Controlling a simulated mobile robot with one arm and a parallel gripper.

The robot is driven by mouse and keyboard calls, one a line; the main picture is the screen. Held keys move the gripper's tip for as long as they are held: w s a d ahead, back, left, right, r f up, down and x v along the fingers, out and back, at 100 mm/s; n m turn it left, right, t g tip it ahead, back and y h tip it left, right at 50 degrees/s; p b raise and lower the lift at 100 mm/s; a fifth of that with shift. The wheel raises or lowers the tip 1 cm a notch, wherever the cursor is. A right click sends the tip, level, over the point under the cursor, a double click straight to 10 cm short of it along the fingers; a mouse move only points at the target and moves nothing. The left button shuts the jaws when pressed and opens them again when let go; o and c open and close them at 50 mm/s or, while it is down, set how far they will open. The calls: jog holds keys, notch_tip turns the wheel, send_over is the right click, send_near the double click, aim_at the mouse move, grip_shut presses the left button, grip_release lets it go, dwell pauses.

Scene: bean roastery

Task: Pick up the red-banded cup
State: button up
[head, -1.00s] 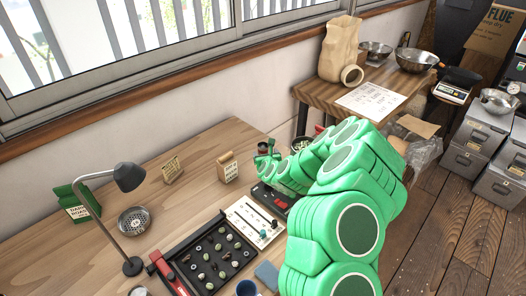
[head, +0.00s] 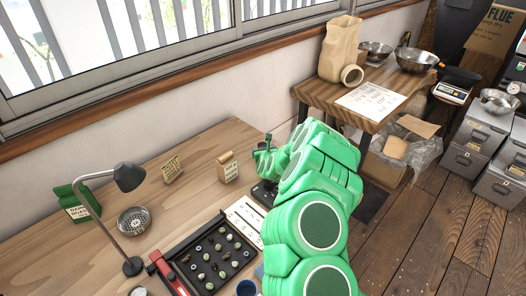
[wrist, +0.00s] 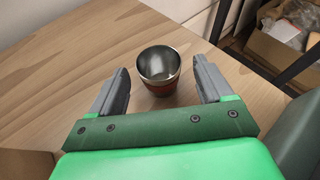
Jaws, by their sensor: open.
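The red-banded cup (wrist: 160,89) stands upright on the wooden table in the wrist view. Its inside is bare metal and empty, and a dull red band shows on its outer wall. My gripper (wrist: 160,70) is open, with one grey finger to the left of the cup and the other to the right. Small gaps show between the fingers and the cup. In the head view my green gripper (head: 264,150) is at the table's far right end, and I cannot make out the cup there.
A black bean tray (head: 188,238), a white card (head: 243,213) and a desk lamp (head: 128,176) are nearer. The wall runs behind. In the wrist view, bare table (wrist: 60,78) lies left of the cup.

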aim_at(264, 143)
jog(key=shift+w, duration=0.15)
jog(key=shift+c, duration=0.3)
jog(key=c, duration=1)
jog(key=shift+c, duration=0.2)
jog(key=shift+r, duration=0.1)
jog(key=shift+r, duration=0.45)
notch_tip(264, 143, up, 2)
jog(key=r+v, duration=0.1)
jog(key=v, duration=0.7)
jog(key=w+r+v, duration=0.1)
jog(key=r+v, duration=0.1)
jog(key=v, duration=0.6)
jog(key=shift+d+r, duration=0.25)
jog(key=shift+r, duration=0.2)
